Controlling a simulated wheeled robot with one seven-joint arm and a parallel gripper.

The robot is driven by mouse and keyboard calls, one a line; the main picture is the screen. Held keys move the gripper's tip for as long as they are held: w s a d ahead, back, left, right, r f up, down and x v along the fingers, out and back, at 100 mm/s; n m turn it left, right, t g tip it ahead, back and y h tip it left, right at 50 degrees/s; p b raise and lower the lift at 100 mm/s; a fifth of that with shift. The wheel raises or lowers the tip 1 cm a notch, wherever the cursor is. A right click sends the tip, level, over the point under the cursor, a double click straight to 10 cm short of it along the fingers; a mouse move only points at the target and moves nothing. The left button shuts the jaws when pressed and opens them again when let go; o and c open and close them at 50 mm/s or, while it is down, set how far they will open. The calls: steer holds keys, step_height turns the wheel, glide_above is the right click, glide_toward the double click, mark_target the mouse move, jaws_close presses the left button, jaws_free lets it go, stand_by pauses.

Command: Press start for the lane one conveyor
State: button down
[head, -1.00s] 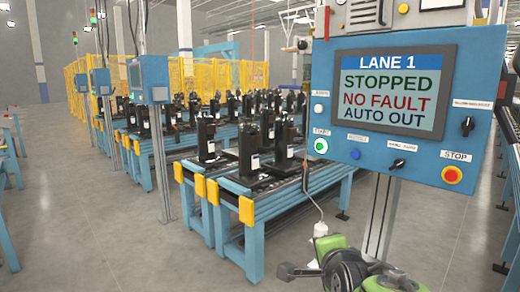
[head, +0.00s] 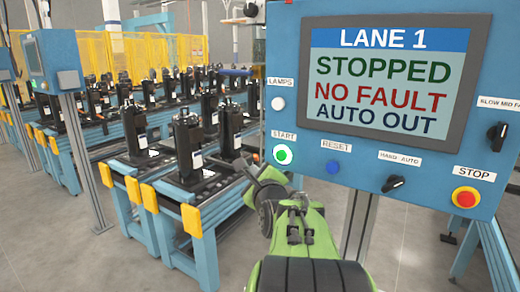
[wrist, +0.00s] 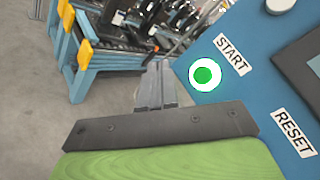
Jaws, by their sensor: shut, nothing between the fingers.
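The lane one control panel (head: 385,210) is a blue box with a screen (head: 395,75) reading LANE 1, STOPPED, NO FAULT, AUTO OUT. The start button (head: 283,154) is green with a white ring, at the panel's lower left under a START label. In the wrist view the start button (wrist: 205,75) is right of my fingertips. My gripper (head: 262,178) is just below and left of the button in the head view. In the wrist view its closed fingers (wrist: 157,85) point up beside the panel's edge, apart from the button. Its fingers hold nothing.
Near start are a white lamps button (head: 278,103), a blue reset button (head: 333,167), a hand/auto knob (head: 394,183) and a red stop button (head: 466,197). Conveyors with black compressors (head: 188,145) stand at left behind the panel. A second panel (head: 50,62) is farther left.

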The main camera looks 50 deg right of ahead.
steer(key=s, duration=0.1)
steer(key=p, duration=0.2)
glide_toward(277, 161)
steer(key=w, duration=0.1)
steer(key=w+r, duration=0.1)
steer(key=w, duration=0.1)
steer(key=w+r, duration=0.1)
steer(key=shift+w+d, duration=0.2)
steer(key=shift+d, duration=0.1)
stand_by(1.7)
steer(key=shift+w+d+p, duration=0.1)
steer(key=shift+d+p, duration=0.25)
steer(key=shift+d, duration=0.05)
